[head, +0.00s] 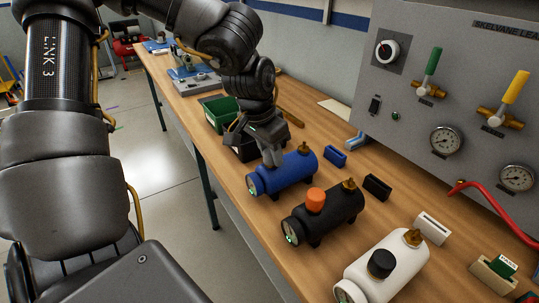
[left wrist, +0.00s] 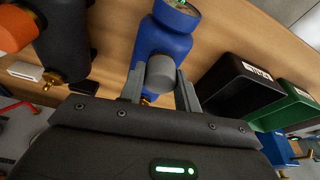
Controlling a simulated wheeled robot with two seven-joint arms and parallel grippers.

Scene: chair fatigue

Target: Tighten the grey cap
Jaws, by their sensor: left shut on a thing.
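The grey cap (left wrist: 160,73) sits on top of the blue cylinder (left wrist: 160,40), and in the head view the cap is mostly hidden by my gripper. The blue cylinder (head: 288,175) lies on its side on the wooden bench, with a gauge at its near end and a brass fitting at its far end. My left gripper (head: 272,158) reaches down onto it from above. In the left wrist view the fingers (left wrist: 160,88) stand on either side of the grey cap and are shut on it. My right gripper does not show.
A black cylinder (head: 332,217) with an orange cap (head: 315,200) and a white cylinder (head: 395,265) with a black cap (head: 382,264) lie to the right. Green (head: 222,112) and black bins (left wrist: 240,90) stand beyond the gripper. A valve panel (head: 460,75) rises behind the bench.

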